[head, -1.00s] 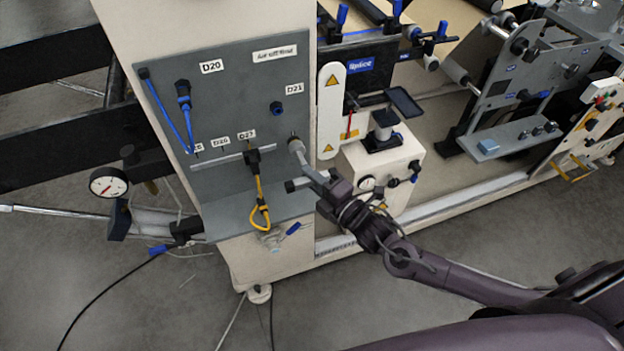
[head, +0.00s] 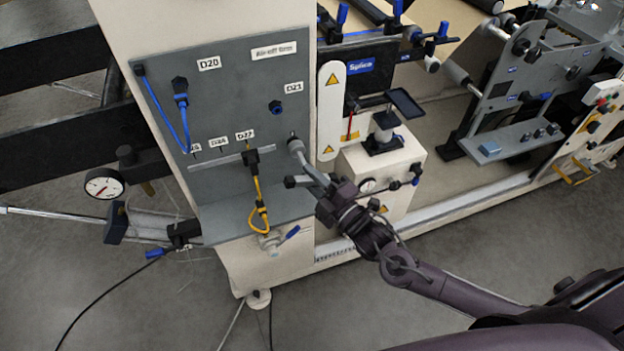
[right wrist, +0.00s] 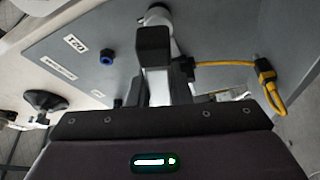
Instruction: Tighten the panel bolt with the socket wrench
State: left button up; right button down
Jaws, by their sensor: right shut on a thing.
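The socket wrench (head: 308,165) has a pale round head and a grey handle. Its head is against the right side of the grey panel (head: 235,90), below the D21 label. The panel bolt cannot be made out; the wrench head seems to cover it. My right gripper (head: 310,184) is shut on the wrench handle, in front of the panel's lower right. In the right wrist view the handle (right wrist: 158,88) runs up from the gripper to the head at the top edge, partly behind a dark finger. My left gripper is not in view.
A yellow cable (head: 258,190) hangs from a black connector just left of the wrench. A blue cable (head: 160,110) loops at the panel's left. A dark blue fitting (head: 276,107) sits above the wrench. A cream box with a gauge (head: 385,175) stands close on the right.

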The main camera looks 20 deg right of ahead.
jog(key=shift+f+m, duration=0.1)
jog(key=shift+m, duration=0.6)
